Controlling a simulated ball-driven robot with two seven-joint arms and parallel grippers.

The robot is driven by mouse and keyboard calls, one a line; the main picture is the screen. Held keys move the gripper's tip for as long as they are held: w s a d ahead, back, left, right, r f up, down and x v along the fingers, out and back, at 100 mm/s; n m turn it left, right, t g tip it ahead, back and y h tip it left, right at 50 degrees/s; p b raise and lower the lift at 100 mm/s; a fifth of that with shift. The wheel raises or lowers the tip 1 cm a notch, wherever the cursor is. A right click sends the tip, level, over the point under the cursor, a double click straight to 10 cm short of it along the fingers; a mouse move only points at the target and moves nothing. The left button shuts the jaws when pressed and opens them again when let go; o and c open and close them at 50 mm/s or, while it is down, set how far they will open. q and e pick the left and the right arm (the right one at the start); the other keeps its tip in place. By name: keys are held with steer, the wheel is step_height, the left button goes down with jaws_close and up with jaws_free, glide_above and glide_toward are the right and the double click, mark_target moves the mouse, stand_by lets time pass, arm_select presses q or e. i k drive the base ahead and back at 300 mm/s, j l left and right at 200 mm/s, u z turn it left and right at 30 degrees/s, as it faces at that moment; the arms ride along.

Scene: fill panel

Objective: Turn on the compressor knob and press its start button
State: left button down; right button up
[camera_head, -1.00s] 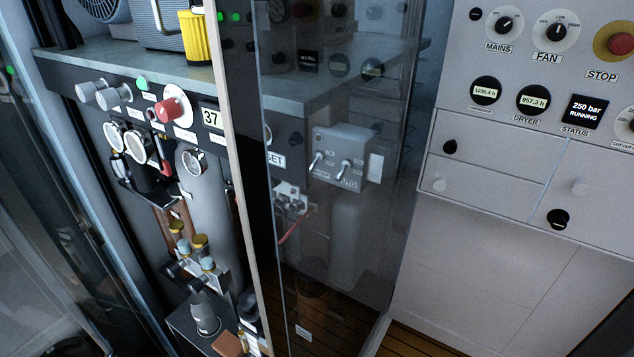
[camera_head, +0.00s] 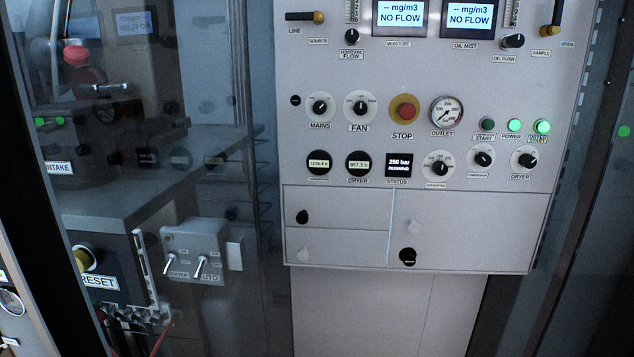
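The control panel (camera_head: 340,180) fills the middle and right of the view. A small black knob (camera_head: 482,158) with a white pointer sits in its lower row, and its tiny label appears to read compressor. Above it is a dark green button (camera_head: 487,124), unlit, labelled START. A lit green power button (camera_head: 514,125) and a lit green dryer start button (camera_head: 542,126) stand to its right. The dryer knob (camera_head: 525,160) is right of the compressor knob. The status display (camera_head: 398,166) reads 250 bar RUNNING. Neither of my grippers shows.
A red stop button (camera_head: 403,110) on a yellow base and an outlet gauge (camera_head: 446,112) sit left of the start buttons. Two upper displays (camera_head: 399,18) read NO FLOW. A transparent glass panel (camera_head: 230,240) at left fronts a bench and switch box (camera_head: 195,250).

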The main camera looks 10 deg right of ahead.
mark_target(482, 158)
steer(key=z, duration=1.25)
